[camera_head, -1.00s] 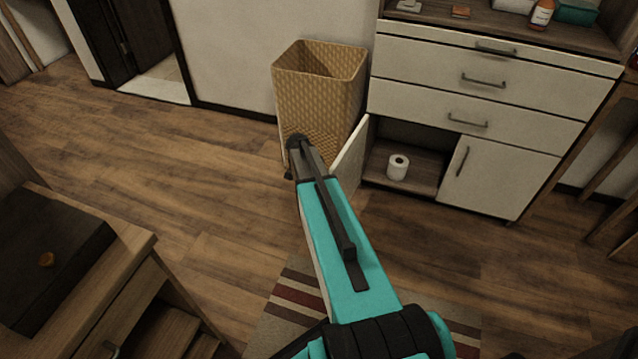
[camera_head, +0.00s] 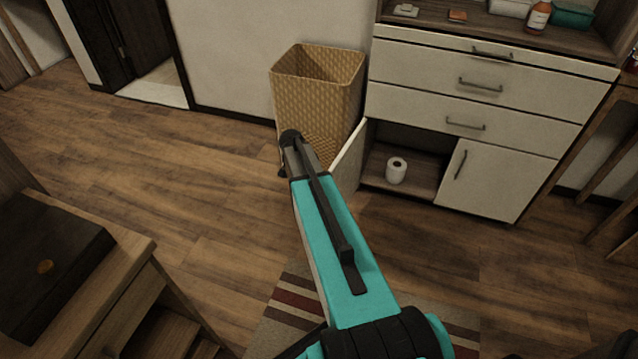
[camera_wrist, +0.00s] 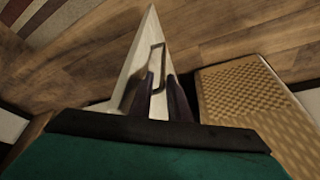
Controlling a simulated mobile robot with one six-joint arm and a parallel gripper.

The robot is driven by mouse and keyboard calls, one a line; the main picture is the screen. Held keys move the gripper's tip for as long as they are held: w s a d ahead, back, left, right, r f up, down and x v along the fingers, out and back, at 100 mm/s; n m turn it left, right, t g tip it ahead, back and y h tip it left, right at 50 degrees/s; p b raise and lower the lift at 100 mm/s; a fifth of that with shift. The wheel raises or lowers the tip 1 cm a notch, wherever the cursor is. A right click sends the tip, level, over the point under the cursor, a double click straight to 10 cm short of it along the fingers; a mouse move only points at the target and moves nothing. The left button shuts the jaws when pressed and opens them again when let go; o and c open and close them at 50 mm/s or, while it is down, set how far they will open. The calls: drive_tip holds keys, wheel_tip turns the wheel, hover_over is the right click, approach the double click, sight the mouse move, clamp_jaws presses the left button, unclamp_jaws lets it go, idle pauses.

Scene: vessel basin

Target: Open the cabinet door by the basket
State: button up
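The white cabinet door (camera_head: 347,158) by the basket stands swung well out from its cabinet, beside the woven basket (camera_head: 318,95). In the wrist view the door (camera_wrist: 140,45) is seen nearly edge-on, with its dark bar handle (camera_wrist: 158,62) facing the camera. My gripper (camera_wrist: 161,83) has its two dark fingers apart, on either side of the handle's lower end. Whether they touch it I cannot tell. In the head view my teal arm reaches to the basket's front, and the fingertips and door handle are hidden.
A toilet roll (camera_head: 396,170) stands inside the open compartment. The right cabinet door (camera_head: 485,180) is shut, with closed drawers above. A wooden desk (camera_head: 110,300) stands at lower left. A striped rug (camera_head: 290,305) lies under my arm. The wood floor at left is clear.

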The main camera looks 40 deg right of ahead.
drive_tip(key=p+v, duration=0.1)
drive_tip(key=v, duration=0.8)
drive_tip(key=shift+s+r, duration=0.15)
drive_tip(key=shift+r, duration=0.15)
drive_tip(key=shift+a, duration=0.15)
